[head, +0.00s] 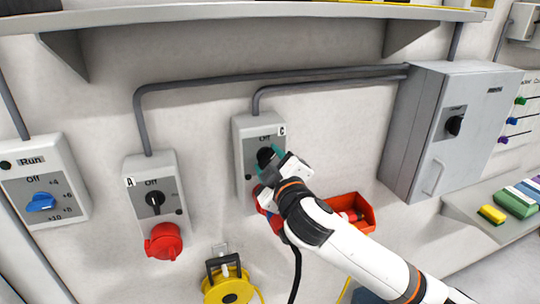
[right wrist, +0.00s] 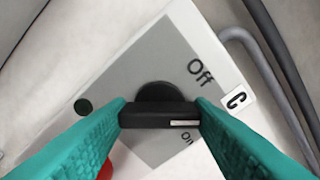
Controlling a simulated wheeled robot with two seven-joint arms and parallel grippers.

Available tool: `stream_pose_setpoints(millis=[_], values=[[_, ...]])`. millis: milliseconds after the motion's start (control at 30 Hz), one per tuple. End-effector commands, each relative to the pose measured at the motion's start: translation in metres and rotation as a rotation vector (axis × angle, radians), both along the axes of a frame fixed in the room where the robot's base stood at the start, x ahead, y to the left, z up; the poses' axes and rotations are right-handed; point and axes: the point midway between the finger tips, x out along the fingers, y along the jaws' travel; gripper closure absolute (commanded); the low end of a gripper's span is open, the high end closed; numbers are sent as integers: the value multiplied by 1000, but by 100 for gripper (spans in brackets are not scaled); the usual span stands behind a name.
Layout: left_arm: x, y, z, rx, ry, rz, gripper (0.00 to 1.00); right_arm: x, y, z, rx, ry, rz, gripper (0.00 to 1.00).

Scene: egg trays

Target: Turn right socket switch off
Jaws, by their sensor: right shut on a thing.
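The right socket switch is the grey box marked C (head: 243,128), with "Off" at the top of its dark plate. Its black knob (head: 265,156) is partly hidden by my right gripper (head: 272,167). In the right wrist view the teal fingers (right wrist: 160,115) press on both ends of the knob's black bar (right wrist: 155,114). The bar's white mark (right wrist: 184,123) is at its right end, close to the "On" label (right wrist: 187,137) and below "Off" (right wrist: 200,72). The socket under box C is mostly behind my gripper. My left gripper is not in view.
Box A (head: 178,166) with a red plug (head: 163,241) is to the left, its knob at "Off". A Run box (head: 62,169) is farther left. A grey cabinet (head: 400,125) and red bin (head: 362,205) are to the right. A yellow reel (head: 229,285) is below. A shelf (head: 230,12) overhangs.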

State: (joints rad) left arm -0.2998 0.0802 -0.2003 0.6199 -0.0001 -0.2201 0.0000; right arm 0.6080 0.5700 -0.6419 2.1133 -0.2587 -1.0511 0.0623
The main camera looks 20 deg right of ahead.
Motion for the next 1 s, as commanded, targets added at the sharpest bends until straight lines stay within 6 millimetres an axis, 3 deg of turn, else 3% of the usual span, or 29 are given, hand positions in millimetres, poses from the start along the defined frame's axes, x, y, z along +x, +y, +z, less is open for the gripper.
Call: stream_pose_setpoints(millis=[500, 1000], values=[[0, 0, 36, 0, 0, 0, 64, 0, 0, 2, -469, -13, 2, 76], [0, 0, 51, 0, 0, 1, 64, 0, 1, -1, -703, -22, 3, 76]])
